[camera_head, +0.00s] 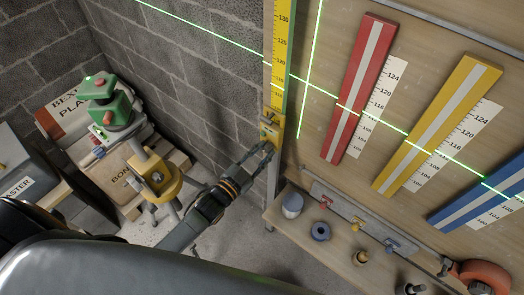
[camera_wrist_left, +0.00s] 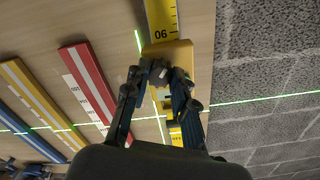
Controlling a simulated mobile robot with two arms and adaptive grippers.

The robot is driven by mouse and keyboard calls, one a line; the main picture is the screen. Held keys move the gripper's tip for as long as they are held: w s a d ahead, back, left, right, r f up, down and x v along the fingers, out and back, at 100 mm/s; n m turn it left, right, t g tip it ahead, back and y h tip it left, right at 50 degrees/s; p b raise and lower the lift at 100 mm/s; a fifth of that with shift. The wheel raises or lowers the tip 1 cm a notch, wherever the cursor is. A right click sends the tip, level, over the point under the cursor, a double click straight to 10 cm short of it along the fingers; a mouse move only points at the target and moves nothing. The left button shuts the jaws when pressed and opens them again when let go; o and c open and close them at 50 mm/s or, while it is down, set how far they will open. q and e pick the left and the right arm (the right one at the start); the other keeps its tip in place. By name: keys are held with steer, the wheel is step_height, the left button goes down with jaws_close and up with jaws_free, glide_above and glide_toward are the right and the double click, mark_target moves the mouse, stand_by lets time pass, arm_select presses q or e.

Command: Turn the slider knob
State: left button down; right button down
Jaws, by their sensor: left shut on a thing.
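A yellow slider block (camera_head: 272,128) sits on a tall yellow ruler (camera_head: 281,55) that runs along the edge of the wooden board. My left gripper (camera_head: 266,148) reaches up to the slider's lower part in the head view. In the left wrist view the slider block (camera_wrist_left: 183,54) lies just beyond my fingertips. A dark, small slider knob (camera_wrist_left: 158,72) shows between the fingertips of my left gripper (camera_wrist_left: 160,78), which is shut on it. The fingers hide part of the knob, and its turn angle is hard to read. My right gripper is not in view.
Red (camera_head: 359,88), yellow (camera_head: 440,120) and blue (camera_head: 485,200) bars stand on the board (camera_head: 340,30). A shelf (camera_head: 300,235) below holds a white pot and small knobs. A green laser level (camera_head: 108,100) on a tripod stands left. A block wall (camera_head: 215,80) is behind.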

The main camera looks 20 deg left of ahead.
arm_select(q)
steer(key=shift+n, duration=1.1)
steer(key=c, duration=1.1)
jaws_free()
steer(key=v, duration=1.2)
